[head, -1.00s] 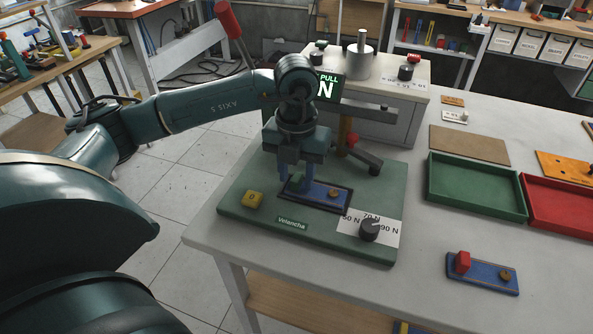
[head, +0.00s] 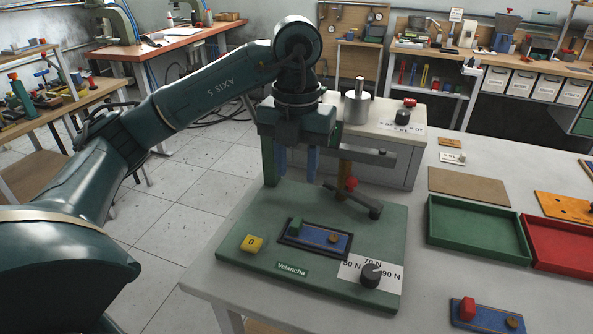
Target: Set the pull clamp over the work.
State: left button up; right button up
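My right gripper is out of view.
On the base are a yellow button (head: 251,244) and a black dial (head: 371,276). A grey box (head: 399,158) stands behind. To the right are a green tray (head: 475,230), a red tray (head: 570,245) and another blue piece with a red block (head: 467,308).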

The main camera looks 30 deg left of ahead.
aim_at(330, 183)
jog(key=k, duration=1)
